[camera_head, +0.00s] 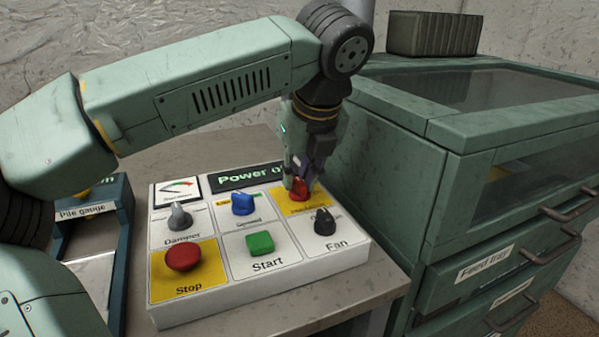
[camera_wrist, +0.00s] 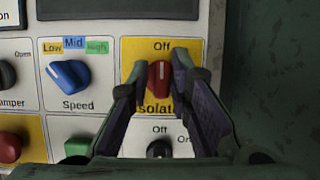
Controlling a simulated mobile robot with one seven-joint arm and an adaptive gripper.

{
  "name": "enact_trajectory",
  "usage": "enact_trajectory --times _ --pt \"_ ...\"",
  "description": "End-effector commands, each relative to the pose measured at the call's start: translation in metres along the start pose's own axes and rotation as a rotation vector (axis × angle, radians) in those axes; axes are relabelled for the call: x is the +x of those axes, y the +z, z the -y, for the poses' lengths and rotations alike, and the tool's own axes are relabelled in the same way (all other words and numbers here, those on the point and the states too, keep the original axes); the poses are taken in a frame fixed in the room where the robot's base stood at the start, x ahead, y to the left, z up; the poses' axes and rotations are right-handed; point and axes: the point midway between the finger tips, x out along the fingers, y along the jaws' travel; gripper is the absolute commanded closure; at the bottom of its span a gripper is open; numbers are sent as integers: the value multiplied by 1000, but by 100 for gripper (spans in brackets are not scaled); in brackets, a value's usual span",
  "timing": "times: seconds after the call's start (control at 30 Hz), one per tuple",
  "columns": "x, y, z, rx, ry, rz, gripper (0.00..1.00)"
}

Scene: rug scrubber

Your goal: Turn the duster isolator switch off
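The isolator switch is a red rotary knob (camera_wrist: 158,80) on a yellow panel square (camera_wrist: 133,46) marked "Off" at the top. Its grip stands roughly upright, in line with the "Off" label. The label below reads partly "solato"; the rest, and any "On" mark, is hidden by my fingers. In the head view the red knob (camera_head: 299,188) sits at the panel's back right, under my gripper (camera_head: 302,178). In the wrist view my gripper (camera_wrist: 159,70) is open, one finger on each side of the knob, with narrow gaps showing.
The control box also bears a blue speed knob (camera_head: 242,204), grey damper knob (camera_head: 179,217), black fan knob (camera_head: 324,222), green start button (camera_head: 260,243) and red stop button (camera_head: 183,257). A green cabinet (camera_head: 408,185) stands close on the right. A pile gauge (camera_head: 93,215) is left.

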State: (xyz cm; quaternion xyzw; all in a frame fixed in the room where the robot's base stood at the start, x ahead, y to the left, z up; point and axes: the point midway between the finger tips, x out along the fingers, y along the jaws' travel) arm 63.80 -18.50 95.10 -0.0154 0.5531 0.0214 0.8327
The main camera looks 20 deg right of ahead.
Motion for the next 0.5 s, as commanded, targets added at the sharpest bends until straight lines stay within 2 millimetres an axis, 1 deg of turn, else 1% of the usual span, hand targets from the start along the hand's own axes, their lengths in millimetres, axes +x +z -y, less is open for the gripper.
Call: enact_trajectory --times 0.03,0.13,0.17,0.5 --pt "6 -5 -1 7 8 -15 74" --pt "6 -5 -1 8 7 -15 67" --pt "5 -5 -1 8 7 -15 67" --pt "3 -3 0 5 3 -8 67"
